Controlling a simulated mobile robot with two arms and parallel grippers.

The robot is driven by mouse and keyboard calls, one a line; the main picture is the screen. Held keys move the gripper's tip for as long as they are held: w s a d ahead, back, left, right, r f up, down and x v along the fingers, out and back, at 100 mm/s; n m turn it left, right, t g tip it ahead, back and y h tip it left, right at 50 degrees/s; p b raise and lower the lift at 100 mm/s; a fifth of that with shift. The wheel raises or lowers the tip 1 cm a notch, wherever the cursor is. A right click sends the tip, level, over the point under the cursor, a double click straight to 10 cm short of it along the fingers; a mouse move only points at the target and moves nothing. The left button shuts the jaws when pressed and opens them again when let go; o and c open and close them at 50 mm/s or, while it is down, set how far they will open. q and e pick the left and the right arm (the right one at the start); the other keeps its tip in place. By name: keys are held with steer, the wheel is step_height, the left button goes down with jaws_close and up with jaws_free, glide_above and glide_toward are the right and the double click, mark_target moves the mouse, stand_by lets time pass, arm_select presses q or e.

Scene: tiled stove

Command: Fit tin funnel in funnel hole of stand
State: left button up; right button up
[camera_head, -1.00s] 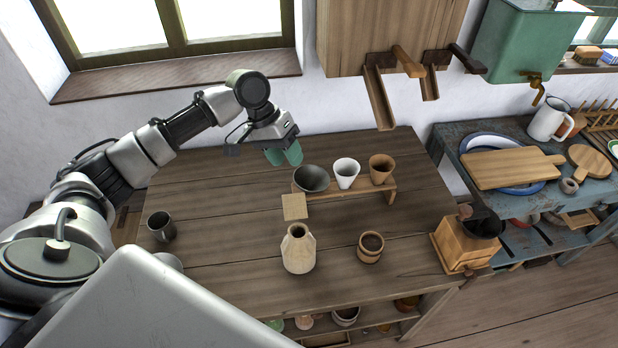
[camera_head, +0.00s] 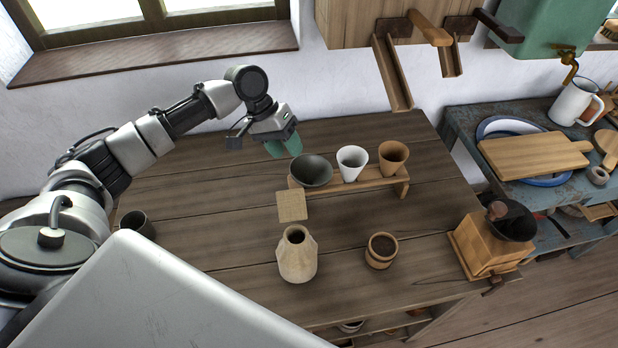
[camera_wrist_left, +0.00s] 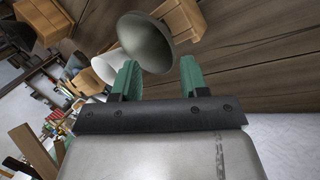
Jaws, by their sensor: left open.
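The tin funnel, a dark grey cone (camera_head: 311,171), sits at the left end of the wooden stand (camera_head: 362,187). A white cone (camera_head: 352,162) and a brown cone (camera_head: 392,158) sit in the stand to its right. My left gripper (camera_head: 284,147) is behind and left of the grey funnel, with its green fingers apart. In the left wrist view the funnel (camera_wrist_left: 146,42) shows just beyond the open fingertips (camera_wrist_left: 160,72), with nothing held between them. The hole under the funnel is hidden. My right gripper is not in view.
A square wooden piece (camera_head: 292,206) lies before the stand. A pale vase (camera_head: 297,256), a brown cup (camera_head: 381,250) and a wooden grinder (camera_head: 490,245) stand nearer. A dark mug (camera_head: 137,224) is at left. The table's left middle is clear.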

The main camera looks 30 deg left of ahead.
mark_target(297, 172)
arm_select(q)
steer(key=shift+x, duration=0.85)
steer(key=shift+a+p+x, duration=0.15)
steer(key=shift+p+x, duration=0.2)
steer(key=shift+x, duration=1.05)
steer(key=shift+a+p+x, duration=0.2)
steer(key=shift+p+x, duration=0.1)
steer(key=shift+x, duration=1.1)
steer(key=shift+w+f, duration=0.15)
jaws_close()
